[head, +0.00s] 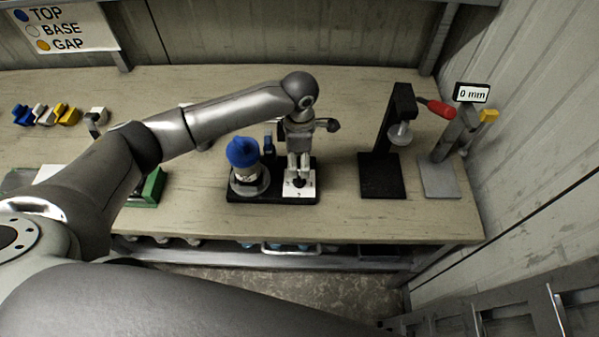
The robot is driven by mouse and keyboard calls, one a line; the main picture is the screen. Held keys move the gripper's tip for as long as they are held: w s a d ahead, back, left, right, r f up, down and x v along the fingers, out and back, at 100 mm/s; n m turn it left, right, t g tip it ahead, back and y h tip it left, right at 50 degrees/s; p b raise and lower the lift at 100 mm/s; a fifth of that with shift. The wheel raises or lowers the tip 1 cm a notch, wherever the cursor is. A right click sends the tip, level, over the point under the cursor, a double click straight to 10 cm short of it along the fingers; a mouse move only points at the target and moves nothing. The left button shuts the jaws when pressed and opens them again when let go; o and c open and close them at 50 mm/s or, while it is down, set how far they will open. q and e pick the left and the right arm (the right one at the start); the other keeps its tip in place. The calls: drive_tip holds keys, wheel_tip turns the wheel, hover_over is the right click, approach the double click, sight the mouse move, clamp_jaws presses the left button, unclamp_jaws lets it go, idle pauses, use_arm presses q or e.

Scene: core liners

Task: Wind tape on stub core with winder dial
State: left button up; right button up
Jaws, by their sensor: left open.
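A black winder base (240,196) stands near the front middle of the bench. On its left a pale core (247,174) stands upright on a round grey plate (250,188), with a blue cap-like top (242,151) on it. On its right is a white dial plate (299,191) with a dark knob, partly hidden by my gripper. My left gripper (299,176) points down over the dial with its fingers apart. I cannot tell whether the fingers touch the knob. A small blue piece (268,145) stands behind. My right gripper is not in view.
Blue, white and yellow pieces (45,114) lie far left. A green-edged item (150,187) is partly behind my arm.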

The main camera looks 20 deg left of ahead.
sight(299, 176)
use_arm(q)
wheel_tip(299, 176, down, 8)
drive_tip(key=shift+r+p, duration=0.2)
drive_tip(key=shift+p, duration=0.4)
drive_tip(key=shift+c, duration=0.3)
drive_tip(key=c, duration=1)
